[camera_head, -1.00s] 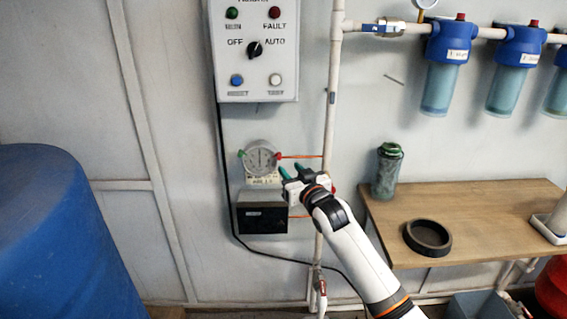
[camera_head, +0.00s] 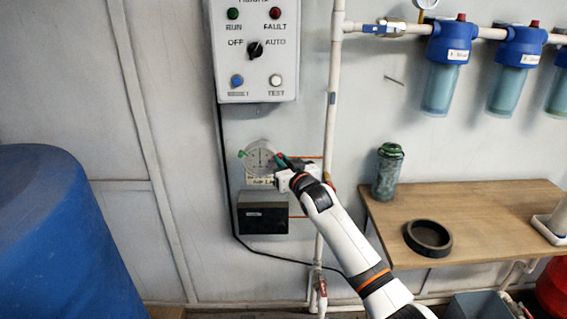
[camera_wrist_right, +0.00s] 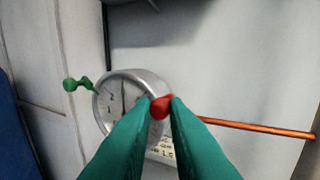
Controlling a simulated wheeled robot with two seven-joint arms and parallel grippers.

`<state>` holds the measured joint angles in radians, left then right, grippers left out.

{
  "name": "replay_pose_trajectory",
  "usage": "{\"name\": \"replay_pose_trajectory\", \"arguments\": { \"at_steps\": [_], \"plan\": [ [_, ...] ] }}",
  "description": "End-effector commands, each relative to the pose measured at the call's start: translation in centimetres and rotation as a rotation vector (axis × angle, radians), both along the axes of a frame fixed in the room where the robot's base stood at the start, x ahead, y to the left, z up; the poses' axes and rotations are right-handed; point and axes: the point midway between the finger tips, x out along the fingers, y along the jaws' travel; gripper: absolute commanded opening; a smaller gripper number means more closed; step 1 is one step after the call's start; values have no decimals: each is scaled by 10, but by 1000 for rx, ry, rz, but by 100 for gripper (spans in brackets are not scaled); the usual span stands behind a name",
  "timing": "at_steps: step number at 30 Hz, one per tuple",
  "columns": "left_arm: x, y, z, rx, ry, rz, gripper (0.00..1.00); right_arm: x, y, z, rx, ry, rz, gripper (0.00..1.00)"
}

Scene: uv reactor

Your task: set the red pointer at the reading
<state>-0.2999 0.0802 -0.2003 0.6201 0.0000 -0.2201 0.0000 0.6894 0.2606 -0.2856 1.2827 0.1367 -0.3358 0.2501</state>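The round gauge (camera_head: 262,158) is on the wall below the control box, with a pale face and a dark needle pointing roughly up. The gauge (camera_wrist_right: 122,99) also shows in the right wrist view, partly behind my fingers. The red pointer's knob (camera_wrist_right: 162,105) is at the gauge's right side. My right gripper (camera_head: 282,160) is at that side; in the wrist view its green fingertips (camera_wrist_right: 161,102) close on both sides of the red knob. A green knob (camera_head: 241,154) sticks out at the gauge's left. The label (camera_head: 260,181) below is partly hidden and unreadable. My left gripper is not in view.
A dark box (camera_head: 262,213) sits below the gauge. An orange rod (camera_wrist_right: 258,128) runs right from the gauge to a white vertical pipe (camera_head: 331,120). A wooden shelf (camera_head: 480,205) with a green bottle (camera_head: 387,170) and black ring (camera_head: 428,237) is at right; a blue tank (camera_head: 60,240) at left.

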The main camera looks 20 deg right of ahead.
Motion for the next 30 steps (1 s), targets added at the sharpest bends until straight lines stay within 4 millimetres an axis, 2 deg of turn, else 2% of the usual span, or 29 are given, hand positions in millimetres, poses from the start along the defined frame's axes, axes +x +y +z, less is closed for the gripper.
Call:
{"name": "replay_pose_trajectory", "arguments": {
  "at_steps": [8,14,20,30],
  "plan": [
    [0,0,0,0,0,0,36,0,0,0,-1,1,0,0],
    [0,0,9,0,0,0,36,0,1,4,-30,10,0,0],
    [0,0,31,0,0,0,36,1,4,15,-121,38,0,0],
    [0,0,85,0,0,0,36,5,17,33,-407,121,1,0]
  ]
}}
